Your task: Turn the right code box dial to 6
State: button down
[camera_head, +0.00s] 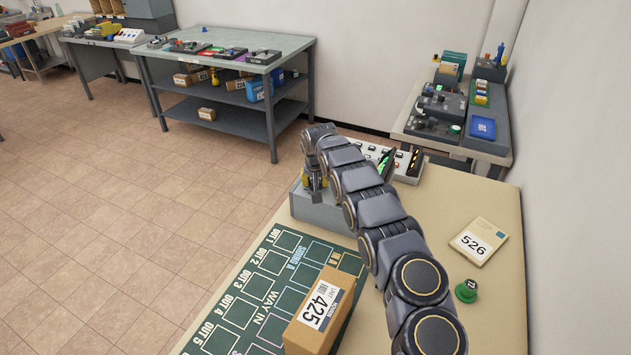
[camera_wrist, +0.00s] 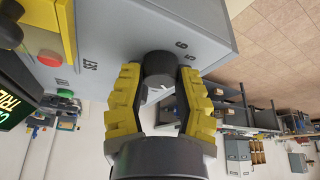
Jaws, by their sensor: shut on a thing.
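The grey code box (camera_head: 325,213) stands at the far edge of the tan table, partly hidden behind my arm. In the wrist view, its face (camera_wrist: 128,28) carries a round dark dial (camera_wrist: 158,66). The yellow fingers of my gripper (camera_wrist: 160,76) are shut on the dial, one on each side. The figures 6 and 5 show to the right of the dial, and SET shows to its left. A white mark shows below the dial between the fingers; the dial's setting cannot be read. In the head view my gripper (camera_head: 315,184) is small against the box.
A parcel marked 425 (camera_head: 322,312) lies on the green sorting mat (camera_head: 240,308). A card marked 526 (camera_head: 478,241) and a green knob-like thing (camera_head: 466,291) lie at right. A white panel with buttons (camera_head: 408,165) stands behind my arm. Red and green buttons (camera_wrist: 65,92) show in the wrist view.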

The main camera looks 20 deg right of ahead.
jog(key=shift+f, duration=0.1)
jog(key=n+y, duration=0.1)
jog(key=n, duration=0.2)
jog(key=n+y, duration=0.1)
jog(key=n, duration=0.2)
jog(key=shift+y, duration=0.3)
jog(key=shift+n+y, duration=0.7)
jog(key=shift+n, duration=1.7)
jog(key=shift+n+g, duration=0.3)
jog(key=c, duration=0.6)
grip_release()
jog(key=shift+c, duration=0.2)
jog(key=v, duration=1.2)
jog(key=shift+d, duration=0.15)
